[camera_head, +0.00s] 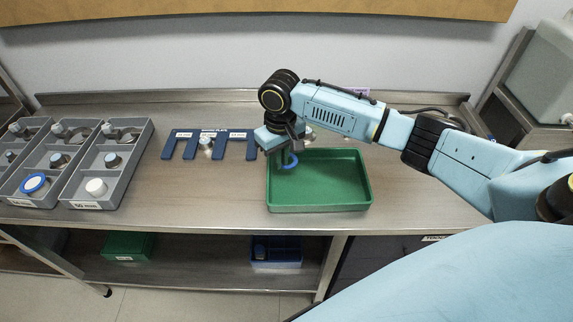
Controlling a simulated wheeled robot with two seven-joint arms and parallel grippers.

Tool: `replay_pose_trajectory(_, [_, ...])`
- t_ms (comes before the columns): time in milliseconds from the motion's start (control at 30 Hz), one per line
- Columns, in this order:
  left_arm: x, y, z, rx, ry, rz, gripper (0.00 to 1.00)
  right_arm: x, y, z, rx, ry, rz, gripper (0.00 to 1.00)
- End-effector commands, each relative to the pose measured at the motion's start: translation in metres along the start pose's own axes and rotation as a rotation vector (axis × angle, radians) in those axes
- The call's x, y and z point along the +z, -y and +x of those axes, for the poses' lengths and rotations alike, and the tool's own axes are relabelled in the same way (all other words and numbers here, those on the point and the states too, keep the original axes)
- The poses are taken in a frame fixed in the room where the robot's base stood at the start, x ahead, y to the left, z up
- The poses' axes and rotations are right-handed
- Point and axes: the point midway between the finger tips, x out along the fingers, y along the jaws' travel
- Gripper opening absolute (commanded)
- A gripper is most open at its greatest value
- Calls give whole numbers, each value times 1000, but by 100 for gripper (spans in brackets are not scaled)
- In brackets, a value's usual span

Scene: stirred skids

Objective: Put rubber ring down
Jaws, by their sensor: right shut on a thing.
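The blue rubber ring (291,161) is in the jaws of my right gripper (285,158). The gripper points down over the left part of the green tray (345,207). The ring appears above the tray floor; whether it touches the tray cannot be told. The gripper's body partly hides the ring. My left gripper is not in view.
A dark blue slotted rack (210,133) lies behind, left of the tray. Bare steel bench (215,190) lies between bins and tray.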

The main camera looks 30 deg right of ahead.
Motion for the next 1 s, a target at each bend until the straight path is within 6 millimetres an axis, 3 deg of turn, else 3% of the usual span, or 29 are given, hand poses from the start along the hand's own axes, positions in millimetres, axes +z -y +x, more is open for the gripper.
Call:
replay_pose_trajectory(400, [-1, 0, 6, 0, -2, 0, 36, 0, 0, 43, 0, 1, 1, 0])
replay_pose_trajectory(733, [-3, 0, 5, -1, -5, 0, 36, 0, 0, 45, -1, -1, 0, 0])
replay_pose_trajectory(767, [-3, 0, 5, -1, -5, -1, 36, 0, 0, 44, 0, -2, 0, 12])
replay_pose_trajectory(800, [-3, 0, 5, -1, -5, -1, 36, 0, 0, 44, 0, -2, 0, 17])
replay_pose_trajectory(1000, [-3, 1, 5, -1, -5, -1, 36, 0, 0, 44, 0, -1, 1, 17])
